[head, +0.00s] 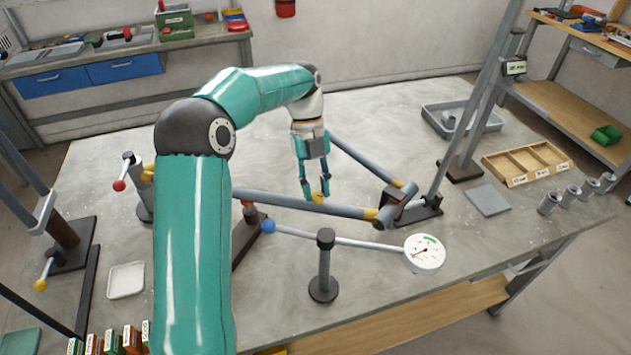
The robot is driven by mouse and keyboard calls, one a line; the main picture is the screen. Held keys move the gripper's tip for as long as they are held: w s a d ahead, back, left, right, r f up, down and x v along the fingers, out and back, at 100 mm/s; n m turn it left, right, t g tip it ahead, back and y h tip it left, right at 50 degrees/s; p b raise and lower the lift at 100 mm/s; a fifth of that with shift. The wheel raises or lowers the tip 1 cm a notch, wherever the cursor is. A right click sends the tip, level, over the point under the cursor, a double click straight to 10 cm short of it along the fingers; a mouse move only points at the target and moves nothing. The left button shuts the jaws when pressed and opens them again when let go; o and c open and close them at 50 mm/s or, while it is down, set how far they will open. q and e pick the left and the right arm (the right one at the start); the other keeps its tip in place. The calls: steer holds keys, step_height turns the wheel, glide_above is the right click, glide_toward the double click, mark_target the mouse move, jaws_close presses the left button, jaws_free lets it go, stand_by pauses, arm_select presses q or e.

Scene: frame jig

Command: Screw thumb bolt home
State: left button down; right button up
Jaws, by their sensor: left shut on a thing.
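My left gripper (313,196) reaches down from above to the grey frame tube (285,204) in the middle of the table. Its fingers are shut on a small yellow knob, which looks like the thumb bolt (319,197). The knob sits at the tube; how far it is screwed in cannot be seen. The tube runs right to a dark joint block (402,206) with yellow collars. A second grey tube (365,158) runs from behind the gripper to this block. My right gripper is not in view.
A wooden divided tray (527,162), grey plate (488,200) and metal cups (572,196) stand at right. Bare table lies behind the tubes.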

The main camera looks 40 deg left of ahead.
arm_select(q)
steer(key=shift+r+m+g+p, duration=0.1)
steer(key=shift+m+g+p, duration=0.5)
steer(key=shift+m, duration=0.8)
steer(key=c, duration=0.9)
jaws_free()
steer(key=shift+o, duration=0.2)
steer(key=shift+w+y, duration=0.1)
steer(key=shift+y, duration=0.2)
steer(key=v, duration=0.7)
steer(key=shift+r, duration=0.1)
